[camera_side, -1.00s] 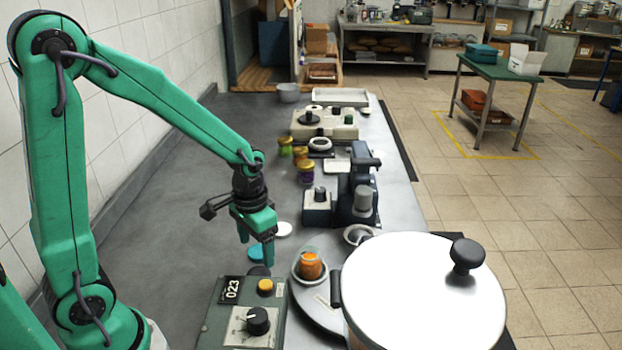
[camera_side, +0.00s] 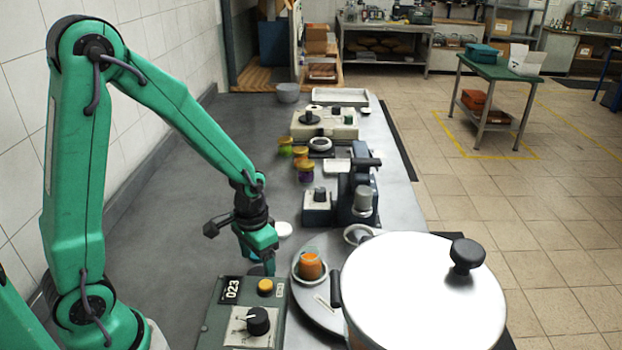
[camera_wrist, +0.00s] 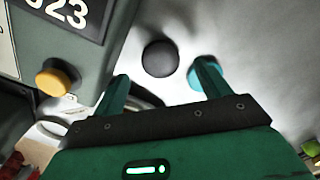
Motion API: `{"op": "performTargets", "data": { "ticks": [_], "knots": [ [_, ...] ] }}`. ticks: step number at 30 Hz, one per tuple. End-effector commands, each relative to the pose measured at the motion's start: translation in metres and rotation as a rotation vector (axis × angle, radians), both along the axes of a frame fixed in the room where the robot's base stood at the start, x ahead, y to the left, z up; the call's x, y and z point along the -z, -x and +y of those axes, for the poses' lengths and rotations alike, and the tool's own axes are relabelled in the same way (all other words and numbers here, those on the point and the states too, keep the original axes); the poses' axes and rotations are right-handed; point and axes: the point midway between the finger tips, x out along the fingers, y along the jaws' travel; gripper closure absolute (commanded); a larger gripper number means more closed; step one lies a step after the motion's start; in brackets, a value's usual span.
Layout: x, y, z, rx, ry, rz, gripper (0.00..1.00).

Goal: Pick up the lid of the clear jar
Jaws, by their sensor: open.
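A clear jar (camera_side: 311,265) with orange contents and no lid on it stands in a pale dish in the side view. Three loose discs that look like lids lie on the grey bench: a white one (camera_side: 283,229), a teal one (camera_side: 249,256) and a dark one (camera_side: 256,271). The frames do not show which belongs to the clear jar. My gripper (camera_side: 262,264) is open, low over the dark and teal discs, and partly hides both. In the wrist view the dark disc (camera_wrist: 159,58) shows between and beyond my open fingers (camera_wrist: 160,85); the teal disc (camera_wrist: 192,76) is partly behind the right finger.
A green control box (camera_side: 240,312) with a yellow button stands close in front of my gripper. A large pot with a white lid (camera_side: 420,290) stands to the right. Several small jars (camera_side: 302,160) and a dark machine (camera_side: 352,190) stand farther back. The bench's left side is clear.

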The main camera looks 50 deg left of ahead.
Motion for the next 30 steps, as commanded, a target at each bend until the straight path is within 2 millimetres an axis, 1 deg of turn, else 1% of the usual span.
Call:
{"op": "performTargets", "data": {
  "ticks": [3,10,15,28,29,30],
  "knots": [
    [0.013,0.001,0.001,0.000,0.000,0.003,0.24],
    [0.030,0.000,0.001,0.000,0.000,0.001,0.24],
    [0.033,0.000,0.001,0.000,0.000,0.000,0.24],
    [0.033,0.000,0.001,0.000,0.000,0.000,0.24],
    [0.033,0.000,0.001,0.000,0.000,0.000,0.28],
    [0.033,0.000,0.001,0.000,0.000,0.000,0.36]
  ]
}}
